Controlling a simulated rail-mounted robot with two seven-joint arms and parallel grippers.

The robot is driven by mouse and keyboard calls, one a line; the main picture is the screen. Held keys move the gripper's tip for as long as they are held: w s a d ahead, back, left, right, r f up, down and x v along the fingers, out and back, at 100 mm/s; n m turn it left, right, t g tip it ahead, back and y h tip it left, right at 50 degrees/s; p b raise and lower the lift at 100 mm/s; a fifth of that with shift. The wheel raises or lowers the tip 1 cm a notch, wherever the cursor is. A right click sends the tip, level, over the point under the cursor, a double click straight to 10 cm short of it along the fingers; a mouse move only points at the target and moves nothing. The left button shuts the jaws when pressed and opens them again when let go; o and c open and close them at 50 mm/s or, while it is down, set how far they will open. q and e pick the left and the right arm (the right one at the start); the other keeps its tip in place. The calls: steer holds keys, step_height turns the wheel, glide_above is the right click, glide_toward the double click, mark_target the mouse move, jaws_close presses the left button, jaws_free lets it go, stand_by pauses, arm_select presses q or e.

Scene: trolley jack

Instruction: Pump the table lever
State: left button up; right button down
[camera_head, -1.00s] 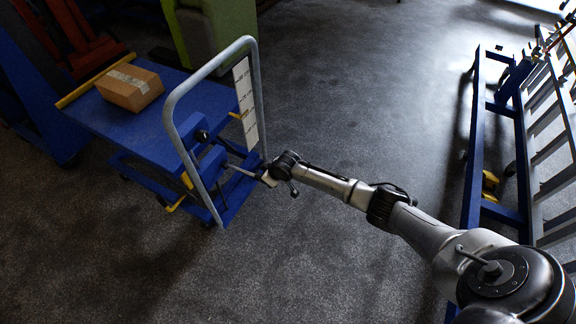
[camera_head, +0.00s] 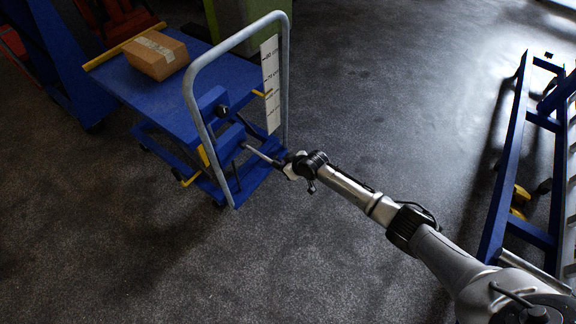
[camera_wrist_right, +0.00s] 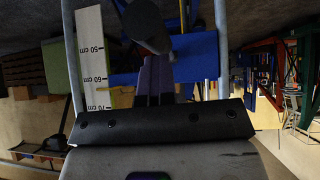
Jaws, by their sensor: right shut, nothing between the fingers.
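The blue lift table (camera_head: 185,105) stands at upper left in the head view, with a grey tubular handle (camera_head: 284,90) at its near end. A dark upright stick (camera_head: 237,177) shows low at this end and may be the lever; I cannot tell. My right gripper (camera_head: 262,156) reaches in from the right, at the table's near end below its top. In the right wrist view its thin dark fingers (camera_wrist_right: 155,80) are together and empty. A black rounded cylinder (camera_wrist_right: 145,22) shows just beyond them; contact is unclear. My left gripper is out of view.
A cardboard box (camera_head: 156,54) lies on the table top. A white height scale (camera_head: 271,85) is fixed beside the handle. A blue frame (camera_head: 503,165) stands at the right. The floor (camera_head: 390,100) between is clear.

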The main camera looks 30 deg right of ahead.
steer(key=shift+s+f+p, duration=0.35)
steer(key=shift+p, duration=0.15)
steer(key=s+d+r+p, duration=0.1)
steer(key=s+r+p, duration=0.5)
steer(key=r+p, duration=0.3)
step_height(320, 180, up, 3)
steer(key=shift+r, duration=0.1)
stand_by(0.4)
stand_by(0.3)
